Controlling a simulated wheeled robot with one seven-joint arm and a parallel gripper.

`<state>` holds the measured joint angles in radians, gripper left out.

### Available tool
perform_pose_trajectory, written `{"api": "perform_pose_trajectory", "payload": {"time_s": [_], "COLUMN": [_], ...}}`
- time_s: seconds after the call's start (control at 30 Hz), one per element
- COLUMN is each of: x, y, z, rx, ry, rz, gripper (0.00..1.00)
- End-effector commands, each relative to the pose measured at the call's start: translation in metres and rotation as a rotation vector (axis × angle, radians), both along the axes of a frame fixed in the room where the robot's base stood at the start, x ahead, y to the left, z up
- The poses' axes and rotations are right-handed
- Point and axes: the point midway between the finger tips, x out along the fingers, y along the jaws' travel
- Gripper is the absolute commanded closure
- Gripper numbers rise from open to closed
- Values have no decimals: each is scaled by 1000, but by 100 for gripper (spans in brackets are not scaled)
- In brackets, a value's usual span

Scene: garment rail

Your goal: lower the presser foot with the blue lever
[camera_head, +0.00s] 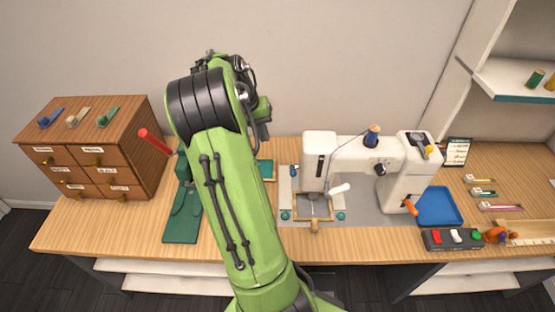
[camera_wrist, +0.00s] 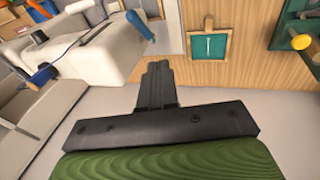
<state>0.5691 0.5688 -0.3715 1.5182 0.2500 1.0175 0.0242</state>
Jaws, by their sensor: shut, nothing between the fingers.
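The white sewing machine (camera_head: 340,155) stands on the bench right of my arm. Its blue lever (camera_head: 294,170) shows small at the left side of the machine head. In the wrist view the blue lever (camera_wrist: 140,25) sticks out from the end of the machine head (camera_wrist: 90,50). My gripper (camera_wrist: 158,68) is shut and empty, above and apart from the lever, which lies up and left of the fingertips in that view. The presser foot area (camera_head: 313,195) is below the head, above a wooden hoop (camera_head: 313,212); the foot's height cannot be told.
A blue thread spool (camera_head: 373,137) stands on top of the machine. A white handle (camera_head: 340,188) juts out near the needle area. A red-handled green press (camera_head: 185,195) and wooden drawers (camera_head: 90,150) are at left. A blue tray (camera_head: 440,206) lies right of the machine.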

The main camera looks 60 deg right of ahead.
Motion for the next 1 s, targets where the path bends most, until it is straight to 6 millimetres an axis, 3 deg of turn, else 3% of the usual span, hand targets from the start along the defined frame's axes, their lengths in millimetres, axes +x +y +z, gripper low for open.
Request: {"api": "perform_pose_trajectory", "payload": {"time_s": [0.17,0.6,0.8,1.0], "x": [-2,-23,-51,-56], "y": [-2,-24,-27,-28], "z": [-11,-101,-111,-113], "rx": [2,5,3,0], "ry": [2,2,-1,-2], "rz": [0,-1,1,2], "gripper": [100,100,100,100]}}
